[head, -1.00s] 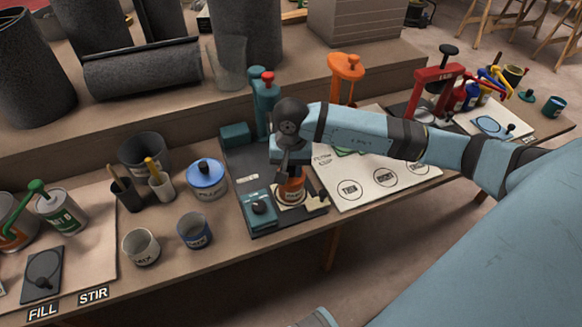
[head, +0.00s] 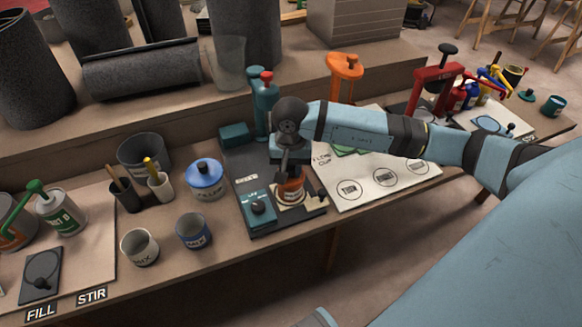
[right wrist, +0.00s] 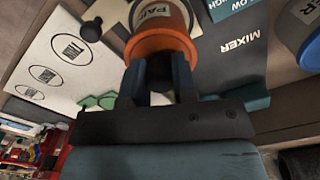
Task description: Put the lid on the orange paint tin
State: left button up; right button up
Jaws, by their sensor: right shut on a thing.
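The orange paint tin (head: 290,190) stands upright on a pale pad at the front of the dark mixer board. In the right wrist view its pale label (right wrist: 158,12) shows below an orange top. My right gripper (head: 290,170) is directly above the tin, pointing down. In the right wrist view, my right gripper (right wrist: 159,82) is shut on the dark knob of the orange lid (right wrist: 163,45). The lid is over the tin's top. I cannot tell whether it is fully seated. My left gripper is not in view.
A teal box (head: 258,208) with a black knob sits left of the tin. A blue-lidded pot (head: 205,178) and two small cups (head: 194,230) stand further left. A teal pump (head: 263,105) rises behind. A white mat (head: 365,185) with printed circles lies right.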

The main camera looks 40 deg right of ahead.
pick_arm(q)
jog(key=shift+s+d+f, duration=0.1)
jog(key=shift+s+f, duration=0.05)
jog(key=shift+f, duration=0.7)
pick_arm(e)
jog(key=shift+f, duration=0.25)
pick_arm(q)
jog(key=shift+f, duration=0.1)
pick_arm(e)
jog(key=o, duration=1.4)
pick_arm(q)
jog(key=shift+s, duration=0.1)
pick_arm(e)
jog(key=shift+o, duration=0.2)
jog(key=shift+w+r+p, duration=0.15)
jog(key=shift+r+p, duration=0.5)
jog(key=shift+r, duration=0.55)
jog(key=shift+r+p, duration=1.15)
jog(key=shift+r, duration=1.2)
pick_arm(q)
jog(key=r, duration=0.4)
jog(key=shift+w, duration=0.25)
pick_arm(e)
grip_shut()
